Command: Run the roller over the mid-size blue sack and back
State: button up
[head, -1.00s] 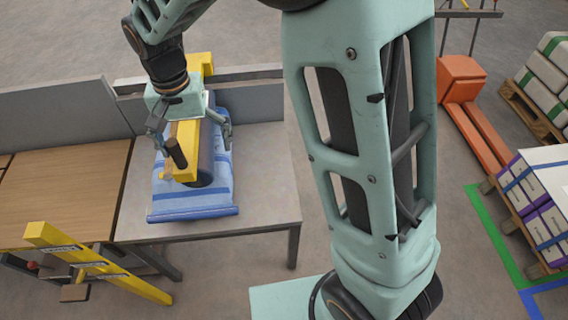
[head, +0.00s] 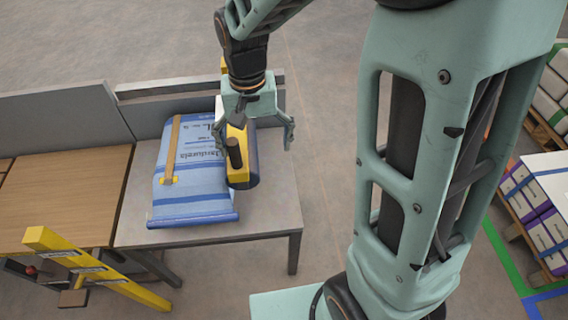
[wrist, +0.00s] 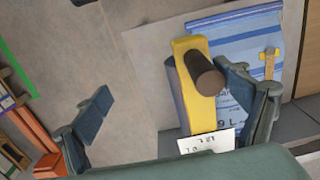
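The blue sack (head: 195,190) lies flat on the grey table and shows partly in the wrist view (wrist: 235,45). The roller (head: 241,165) has a yellow frame, a dark handle and a dark cylinder; it is at the sack's right edge. It also shows in the wrist view (wrist: 200,105). My gripper (head: 254,142) is above the roller with its fingers spread wide. In the wrist view my gripper (wrist: 165,85) has one finger close to the roller's frame, contact unclear; the other finger is well clear.
A wooden-handled tool (head: 173,145) with a yellow end lies on the sack. The grey table (head: 275,205) is bare right of the roller. Low grey panels (head: 70,115) stand behind. A yellow stand (head: 95,265) is at front left. Loaded pallets (head: 540,215) are at right.

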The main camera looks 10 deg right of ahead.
jog(key=d, duration=1.2)
jog(key=shift+a, duration=2.75)
notch_tip(320, 180, up, 9)
jog(key=p, duration=0.7)
jog(key=shift+p, duration=0.3)
